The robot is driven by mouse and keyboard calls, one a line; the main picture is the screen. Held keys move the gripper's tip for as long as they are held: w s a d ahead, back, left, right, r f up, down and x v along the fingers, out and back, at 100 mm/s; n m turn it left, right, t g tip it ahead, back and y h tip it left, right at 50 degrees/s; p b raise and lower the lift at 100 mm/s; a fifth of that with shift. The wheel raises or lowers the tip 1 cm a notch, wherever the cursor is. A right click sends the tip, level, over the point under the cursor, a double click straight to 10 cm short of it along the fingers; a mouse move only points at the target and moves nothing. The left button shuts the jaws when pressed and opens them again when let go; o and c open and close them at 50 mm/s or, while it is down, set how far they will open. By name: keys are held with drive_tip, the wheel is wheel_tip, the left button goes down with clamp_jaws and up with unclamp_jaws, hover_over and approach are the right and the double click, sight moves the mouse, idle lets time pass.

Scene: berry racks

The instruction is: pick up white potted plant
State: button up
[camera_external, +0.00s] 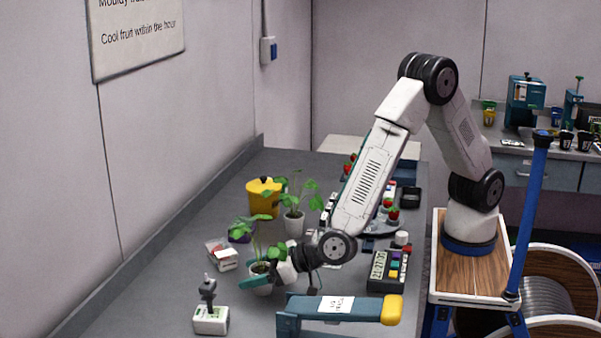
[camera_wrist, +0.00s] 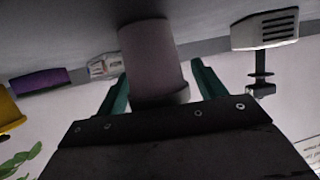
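A white potted plant with green leaves stands on the grey counter in the external view, its pot (camera_external: 262,286) partly hidden by my gripper. In the wrist view, which looks upside down, the pot (camera_wrist: 150,55) fills the middle between two teal fingers. My gripper (camera_external: 256,283) is low at the pot, with a finger on each side; it also shows in the wrist view (camera_wrist: 160,84). A narrow gap shows beside the right finger, so the gripper looks open around the pot. A second white potted plant (camera_external: 294,224) stands farther back, clear of my gripper.
A purple pot (camera_external: 240,234), yellow container (camera_external: 262,203) and small punnet (camera_external: 221,254) are close behind. A white device (camera_external: 211,320) stands at front left. A blue-grey bench tool (camera_external: 340,309) and keypad (camera_external: 388,271) are right. The counter's left strip is clear.

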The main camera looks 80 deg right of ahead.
drive_tip(key=c, duration=0.8)
drive_tip(key=shift+r, duration=0.1)
